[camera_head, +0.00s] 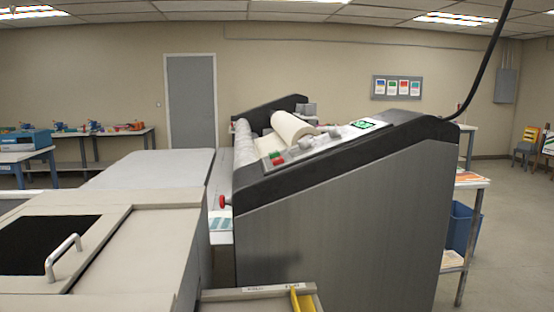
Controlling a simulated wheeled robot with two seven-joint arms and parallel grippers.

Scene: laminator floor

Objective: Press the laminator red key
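The laminator (345,220) stands in the middle of the head view, a large grey machine with black sloped trim. A separate red round knob (222,201) sticks out from the machine's left side, lower down. Neither of my grippers is in view.
A beige cabinet (150,250) with a metal handle (63,255) fills the lower left. A tray (255,293) with a yellow item (301,300) is at the bottom. A black cable rises at the right. Open floor (510,230) lies at the right.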

